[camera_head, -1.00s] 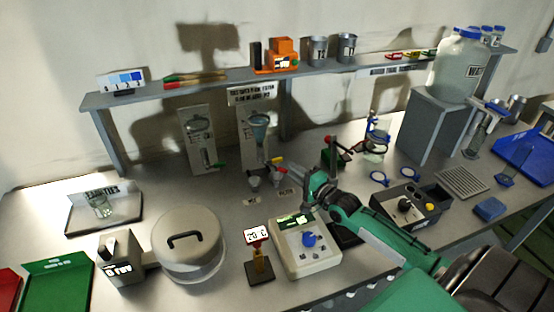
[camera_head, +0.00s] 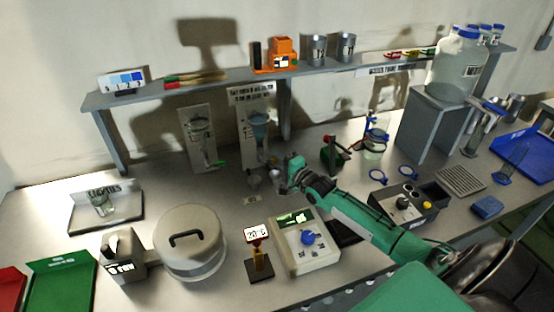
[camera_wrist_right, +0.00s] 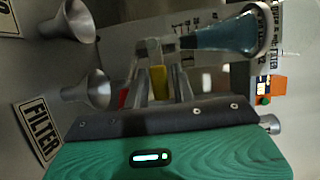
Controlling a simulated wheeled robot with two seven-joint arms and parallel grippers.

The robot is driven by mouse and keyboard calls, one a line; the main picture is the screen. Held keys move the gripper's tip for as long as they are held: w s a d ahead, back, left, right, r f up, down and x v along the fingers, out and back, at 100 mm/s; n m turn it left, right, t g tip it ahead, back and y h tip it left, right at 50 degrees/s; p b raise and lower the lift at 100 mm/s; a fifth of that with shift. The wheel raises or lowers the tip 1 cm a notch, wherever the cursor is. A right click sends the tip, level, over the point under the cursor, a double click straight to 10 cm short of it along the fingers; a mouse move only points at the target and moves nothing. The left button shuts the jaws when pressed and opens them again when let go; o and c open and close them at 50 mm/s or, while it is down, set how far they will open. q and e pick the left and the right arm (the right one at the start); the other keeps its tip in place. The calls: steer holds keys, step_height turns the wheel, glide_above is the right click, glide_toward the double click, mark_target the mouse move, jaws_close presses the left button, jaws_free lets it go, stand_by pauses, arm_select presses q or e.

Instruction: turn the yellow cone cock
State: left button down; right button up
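The yellow cone cock (camera_wrist_right: 158,80) shows in the right wrist view, between the fingers of my right gripper (camera_wrist_right: 161,88). The fingers stand apart on either side of it; whether they touch it I cannot tell. A red part (camera_wrist_right: 125,97) shows just left of the fingers. The blue-filled funnel (camera_wrist_right: 225,34) is above and to the right of them. In the head view my right gripper (camera_head: 281,184) is at the foot of the right panel (camera_head: 251,148), below the blue funnel (camera_head: 259,127), and hides the cock. My left gripper is not in view.
Two metal funnels (camera_wrist_right: 84,88) stand left of the gripper in the wrist view. A pot (camera_head: 189,250) is left.

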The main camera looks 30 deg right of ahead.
mark_target(272, 158)
steer(key=shift+c, duration=0.4)
jaws_close()
steer(key=shift+r+n+p, duration=0.35)
steer(key=shift+n+p, duration=0.05)
steer(key=shift+p, duration=0.35)
steer(key=r+n+g+p, duration=0.1)
steer(key=n+p, duration=0.1)
steer(key=p, duration=0.1)
steer(key=a+r+n+g+h+p, duration=0.1)
steer(key=n+p, duration=0.1)
steer(key=p, duration=0.1)
steer(key=r+n+g+h+p, duration=0.1)
steer(key=n+p, duration=0.1)
steer(key=p, duration=0.2)
steer(key=shift+w+a+n, duration=0.15)
steer(key=shift+a+n, duration=0.15)
steer(key=shift+n, duration=0.1)
steer(key=shift+a+r+n+g+h+p, duration=0.1)
steer(key=shift+a+n+g+h+p, duration=0.25)
steer(key=shift+n+p, duration=0.35)
steer(key=shift+w+a+n+h+p, duration=0.1)
steer(key=shift+a+n+h+p, duration=0.05)
steer(key=shift+n+h+p, duration=0.4)
steer(key=shift+w+a+n+g+h+p, duration=0.1)
steer(key=shift+a+n+g+h+p, duration=0.2)
steer(key=shift+n, duration=0.35)
steer(key=shift+w+a+n+g+h+p, duration=0.1)
steer(key=shift+a+n+h, duration=0.2)
steer(key=shift+n+h, duration=0.25)
